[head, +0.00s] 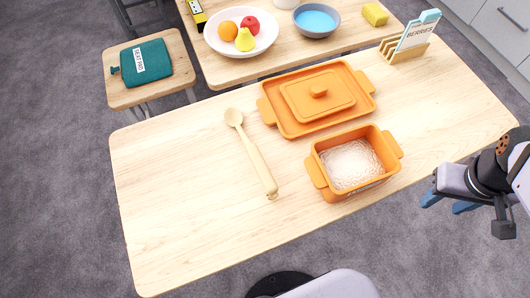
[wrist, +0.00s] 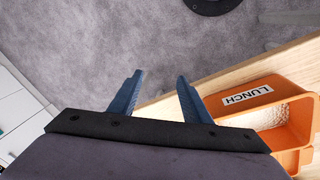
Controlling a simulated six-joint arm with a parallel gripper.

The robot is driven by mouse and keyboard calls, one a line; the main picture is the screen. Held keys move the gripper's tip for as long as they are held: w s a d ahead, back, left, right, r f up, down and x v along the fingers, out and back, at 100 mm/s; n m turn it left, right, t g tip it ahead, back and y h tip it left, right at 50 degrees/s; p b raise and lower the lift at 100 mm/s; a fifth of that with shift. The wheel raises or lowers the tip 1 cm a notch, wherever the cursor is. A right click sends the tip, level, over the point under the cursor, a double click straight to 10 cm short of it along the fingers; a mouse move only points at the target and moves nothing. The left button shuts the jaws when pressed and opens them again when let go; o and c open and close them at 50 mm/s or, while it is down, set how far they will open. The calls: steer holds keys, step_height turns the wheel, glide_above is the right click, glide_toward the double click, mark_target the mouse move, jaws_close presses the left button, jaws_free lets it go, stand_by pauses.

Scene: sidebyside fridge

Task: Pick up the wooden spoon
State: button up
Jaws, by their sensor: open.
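The wooden spoon (head: 251,153) lies flat on the wooden table (head: 170,220), left of the orange dishes in the head view. Its bowl points to the back and its handle end toward the front. My gripper (head: 448,207) is at the table's right front edge, far to the right of the spoon. In the wrist view my gripper (wrist: 158,92) has its two blue fingers spread wide with nothing between them. The spoon is not visible in the wrist view.
An orange dish (head: 385,176) with white contents stands between my gripper and the spoon; in the wrist view it (wrist: 285,132) bears a LUNCH label. An orange tray with a lid (head: 318,93) lies behind. A card rack (head: 404,50) stands back right. The table's left side is clear.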

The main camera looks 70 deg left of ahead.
steer(key=s+a+r+n, duration=0.2)
steer(key=a+r+n, duration=0.15)
steer(key=a, duration=0.65)
steer(key=n+g+b, duration=0.1)
steer(key=n+g, duration=0.1)
steer(key=n, duration=0.3)
glide_above(259, 161)
steer(key=shift+f+m, duration=0.1)
steer(key=shift+m, duration=0.15)
steer(key=shift+f, duration=3.65)
steer(key=shift+d, duration=0.1)
jaws_close()
